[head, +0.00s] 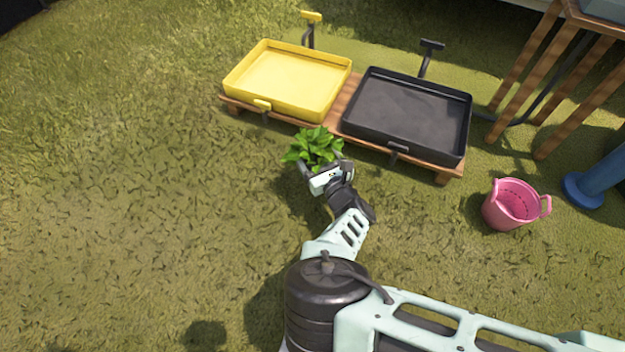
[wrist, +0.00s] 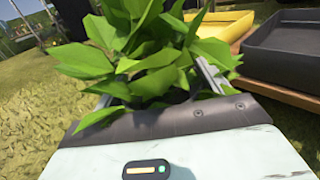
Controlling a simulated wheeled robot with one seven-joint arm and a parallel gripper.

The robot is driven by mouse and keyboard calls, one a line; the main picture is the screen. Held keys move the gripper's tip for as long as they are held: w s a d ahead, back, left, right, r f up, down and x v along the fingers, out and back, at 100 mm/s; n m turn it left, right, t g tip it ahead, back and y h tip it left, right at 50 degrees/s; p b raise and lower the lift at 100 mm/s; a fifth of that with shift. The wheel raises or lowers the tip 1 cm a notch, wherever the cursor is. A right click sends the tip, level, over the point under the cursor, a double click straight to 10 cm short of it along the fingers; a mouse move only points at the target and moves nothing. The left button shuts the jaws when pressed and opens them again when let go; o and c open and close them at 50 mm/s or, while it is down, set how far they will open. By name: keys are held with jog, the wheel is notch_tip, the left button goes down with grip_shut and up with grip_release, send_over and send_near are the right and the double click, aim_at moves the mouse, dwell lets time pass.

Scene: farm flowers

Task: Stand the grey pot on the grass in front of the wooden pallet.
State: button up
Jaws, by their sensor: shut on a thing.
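My gripper (head: 322,168) is shut on a potted plant with bright green leaves (head: 314,145), in front of the wooden pallet (head: 346,103). The grey pot itself is hidden behind my gripper and the foliage in both views. In the wrist view the leaves (wrist: 150,60) rise upward between the fingers of my gripper (wrist: 158,92), and the plant looks roughly upright. I cannot tell whether the pot touches the grass. The pallet lies just beyond the plant in the head view.
A yellow tray (head: 289,82) and a black tray (head: 408,112) stand on the pallet. A pink bucket (head: 513,205) and a blue object (head: 590,185) are on the right, below a wooden stand (head: 525,75). Grass (head: 130,220) to the left is open.

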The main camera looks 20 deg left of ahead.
notch_tip(320, 180, down, 8)
jog(key=b, duration=0.5)
jog(key=shift+b, duration=0.4)
jog(key=shift+r, duration=0.1)
jog(key=o, duration=1.2)
jog(key=shift+f, duration=0.2)
jog(key=shift+c, duration=0.2)
